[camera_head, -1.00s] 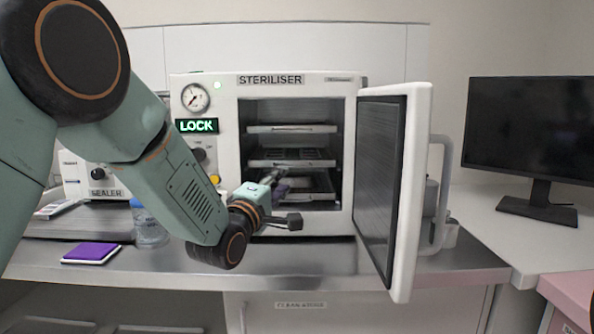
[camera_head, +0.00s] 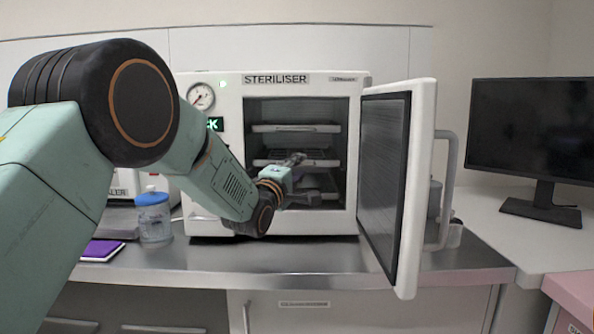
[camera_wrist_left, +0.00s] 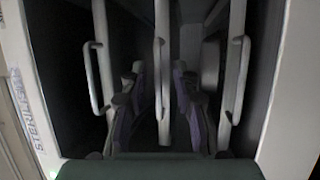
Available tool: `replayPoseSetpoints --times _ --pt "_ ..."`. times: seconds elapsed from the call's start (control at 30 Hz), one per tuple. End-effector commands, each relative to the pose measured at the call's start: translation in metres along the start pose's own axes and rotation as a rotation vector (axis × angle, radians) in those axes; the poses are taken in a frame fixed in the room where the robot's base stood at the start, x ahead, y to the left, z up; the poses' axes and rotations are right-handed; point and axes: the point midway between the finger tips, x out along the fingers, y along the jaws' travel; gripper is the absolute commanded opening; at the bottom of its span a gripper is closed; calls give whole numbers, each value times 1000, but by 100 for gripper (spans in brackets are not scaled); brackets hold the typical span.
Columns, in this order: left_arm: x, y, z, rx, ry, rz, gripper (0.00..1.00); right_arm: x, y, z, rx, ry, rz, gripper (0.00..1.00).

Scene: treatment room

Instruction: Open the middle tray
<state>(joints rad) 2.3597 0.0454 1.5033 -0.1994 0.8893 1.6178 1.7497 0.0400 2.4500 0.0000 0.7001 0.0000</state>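The steriliser (camera_head: 222,150) stands with its chamber open. The middle tray (camera_head: 262,162) is inside it, its pale front edge partly hidden by my left gripper (camera_head: 300,174). In the left wrist view, turned sideways, the middle tray (camera_wrist_left: 162,30) is the centre upright strip, with its bar handle (camera_wrist_left: 158,85) on the front. The left gripper's two fingers (camera_wrist_left: 158,70) are spread, one on each side of this handle. I see a gap on both sides; whether the tips reach past the handle is unclear. My right gripper is out of view.
The top tray (camera_head: 295,128) and bottom tray (camera_wrist_left: 235,60) lie close on either side. The open steriliser door (camera_head: 421,190) stands to the right of the arm. A blue-lidded tub (camera_head: 154,220) and a purple pad (camera_head: 102,250) are on the counter at left.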

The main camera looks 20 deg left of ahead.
Motion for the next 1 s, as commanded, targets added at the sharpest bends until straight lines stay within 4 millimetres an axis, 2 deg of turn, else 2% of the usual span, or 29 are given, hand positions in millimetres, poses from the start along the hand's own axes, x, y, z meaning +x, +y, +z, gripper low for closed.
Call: replayPoseSetpoints --times 0.1,0.47,1.0 --pt "0 0 0 0 0 1 30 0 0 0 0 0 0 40" --pt "0 0 0 0 0 1 0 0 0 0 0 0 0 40" --pt "0 0 -1 -1 1 0 0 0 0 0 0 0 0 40"
